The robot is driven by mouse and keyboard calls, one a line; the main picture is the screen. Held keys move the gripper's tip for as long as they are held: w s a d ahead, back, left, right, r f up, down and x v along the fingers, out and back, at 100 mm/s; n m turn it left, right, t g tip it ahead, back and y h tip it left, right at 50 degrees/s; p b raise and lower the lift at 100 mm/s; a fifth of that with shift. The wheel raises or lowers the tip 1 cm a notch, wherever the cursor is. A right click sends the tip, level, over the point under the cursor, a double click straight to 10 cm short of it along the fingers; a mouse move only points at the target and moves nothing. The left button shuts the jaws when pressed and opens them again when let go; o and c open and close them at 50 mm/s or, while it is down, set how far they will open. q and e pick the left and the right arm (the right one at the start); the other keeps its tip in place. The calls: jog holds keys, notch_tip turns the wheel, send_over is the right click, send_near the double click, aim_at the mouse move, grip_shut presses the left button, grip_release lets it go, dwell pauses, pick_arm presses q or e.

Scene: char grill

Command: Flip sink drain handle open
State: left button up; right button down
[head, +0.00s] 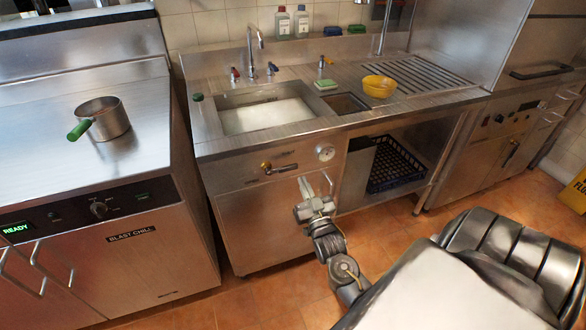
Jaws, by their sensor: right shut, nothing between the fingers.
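The sink (265,112) is a steel basin holding pale, whitish water, set in the counter at the centre. On the cabinet front below it is the drain handle (280,169), a small lever with a brass-coloured end at its left, lying roughly horizontal. A round dial (325,152) sits to its right. My right gripper (315,185) is shut and empty, in front of the cabinet, below and to the right of the drain handle. It appears apart from the handle. My left gripper is not in view.
A blast chiller (110,210) with a green-handled pot (103,119) stands at left, across a narrow gap. A yellow bowl (379,86) sits on the counter. A dark crate (395,165) is in the open shelf at right. The tiled floor (270,295) before the sink is clear.

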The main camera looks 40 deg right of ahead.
aim_at(293, 169)
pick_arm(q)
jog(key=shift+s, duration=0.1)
pick_arm(e)
jog(key=shift+w, duration=0.1)
